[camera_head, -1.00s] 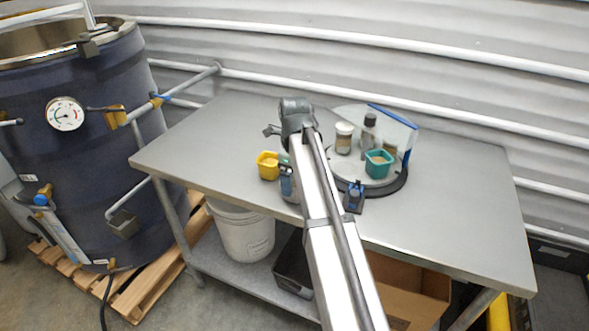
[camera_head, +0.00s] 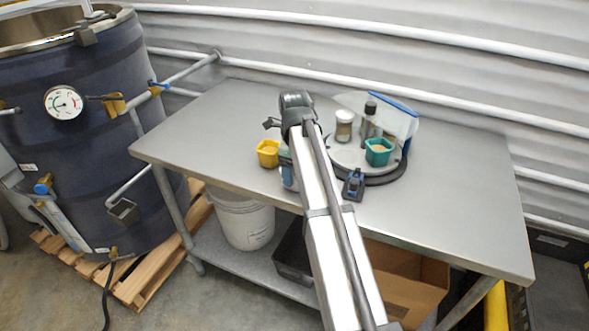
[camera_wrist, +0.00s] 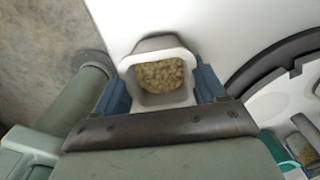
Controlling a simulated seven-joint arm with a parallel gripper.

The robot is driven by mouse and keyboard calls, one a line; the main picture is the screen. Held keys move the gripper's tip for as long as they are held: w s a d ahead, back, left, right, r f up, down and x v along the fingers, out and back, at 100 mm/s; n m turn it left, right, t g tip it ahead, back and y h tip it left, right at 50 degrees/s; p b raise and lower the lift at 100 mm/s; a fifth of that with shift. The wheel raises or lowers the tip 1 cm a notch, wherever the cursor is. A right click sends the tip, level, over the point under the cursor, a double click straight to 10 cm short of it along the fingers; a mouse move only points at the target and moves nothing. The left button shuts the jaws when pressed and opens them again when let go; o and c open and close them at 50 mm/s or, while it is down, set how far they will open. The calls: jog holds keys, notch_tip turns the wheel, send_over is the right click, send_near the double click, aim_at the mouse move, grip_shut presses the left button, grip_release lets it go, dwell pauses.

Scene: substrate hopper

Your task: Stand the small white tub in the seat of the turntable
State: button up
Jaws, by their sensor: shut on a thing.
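The small white tub (camera_wrist: 150,99), holding tan granules, sits between the blue fingers of my gripper (camera_wrist: 162,88) in the wrist view. My gripper is shut on it. In the head view my arm hides the tub and most of the gripper, which is over the table's front part, left of the turntable. The turntable (camera_head: 345,157) is a pale disc with a dark rim. It also shows at the right edge of the wrist view (camera_wrist: 270,108), apart from the tub. I cannot clearly tell an empty seat on it.
The turntable carries a jar (camera_head: 344,127), a dark-capped bottle (camera_head: 368,122) and a teal tub (camera_head: 379,153). A clear panel with a blue edge (camera_head: 392,107) stands behind. A yellow tub (camera_head: 267,153) is left of my arm. A black-blue clip (camera_head: 353,185) sits at the turntable's front.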

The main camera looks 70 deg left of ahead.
jog(key=shift+r, duration=0.15)
jog(key=shift+r, duration=2.4)
jog(key=shift+w+a+r+m, duration=0.45)
jog(key=shift+w+r+m, duration=0.6)
jog(key=shift+w, duration=1.95)
jog(key=shift+w+a+r+m, duration=0.5)
jog(key=shift+w+r+m, duration=0.5)
jog(key=shift+w, duration=2.05)
jog(key=shift+w+a+r+m, duration=0.6)
jog(key=shift+w+r, duration=0.75)
jog(key=shift+w, duration=1.65)
jog(key=shift+d, duration=0.15)
jog(key=shift+f, duration=0.15)
